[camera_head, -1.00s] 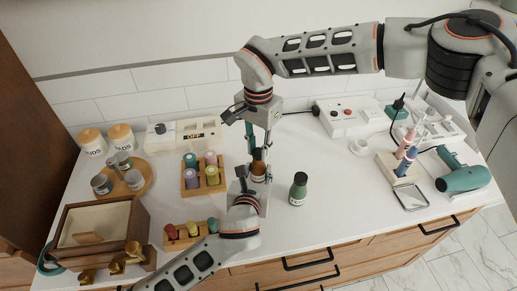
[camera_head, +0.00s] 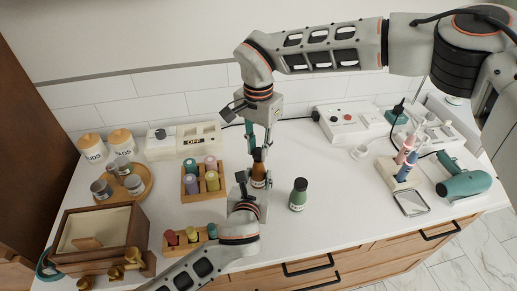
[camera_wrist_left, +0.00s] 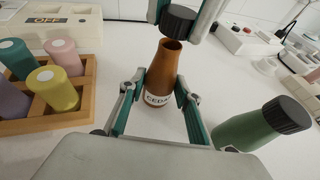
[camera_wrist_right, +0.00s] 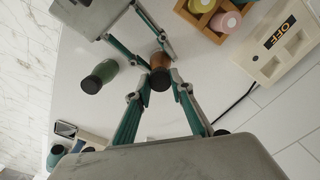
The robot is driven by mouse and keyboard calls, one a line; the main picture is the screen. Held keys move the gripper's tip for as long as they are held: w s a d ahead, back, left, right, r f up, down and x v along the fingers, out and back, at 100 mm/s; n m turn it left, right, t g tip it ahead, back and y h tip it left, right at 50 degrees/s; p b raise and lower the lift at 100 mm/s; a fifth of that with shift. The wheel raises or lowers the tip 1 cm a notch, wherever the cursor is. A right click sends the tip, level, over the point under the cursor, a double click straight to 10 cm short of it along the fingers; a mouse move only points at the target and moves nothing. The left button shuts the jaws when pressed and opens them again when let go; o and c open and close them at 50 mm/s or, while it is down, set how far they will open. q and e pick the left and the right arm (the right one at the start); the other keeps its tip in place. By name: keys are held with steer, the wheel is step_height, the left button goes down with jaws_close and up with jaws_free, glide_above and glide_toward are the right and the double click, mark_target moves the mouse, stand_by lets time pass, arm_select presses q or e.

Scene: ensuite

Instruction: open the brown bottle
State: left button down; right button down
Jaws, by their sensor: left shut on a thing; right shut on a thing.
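The brown bottle (camera_head: 258,176) stands upright on the counter with a white label, also seen in the left wrist view (camera_wrist_left: 163,72). My left gripper (camera_head: 253,187) is shut around its lower body. The black cap (camera_wrist_left: 178,22) is between the fingers of my right gripper (camera_head: 259,143), just above the bottle's mouth. In the left wrist view the bottle's open rim shows below the cap, so the two look apart. In the right wrist view the cap (camera_wrist_right: 160,79) hides part of the bottle.
A green bottle (camera_head: 298,194) with a dark cap stands close to the right. A wooden rack (camera_head: 202,182) with several coloured bottles is to the left, another rack in front of it. A hair dryer (camera_head: 463,180) and toothbrush stand (camera_head: 399,174) are farther right.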

mark_target(258, 151)
steer(key=shift+r, duration=1.75)
arm_select(q)
steer(key=c, duration=1.4)
jaws_free()
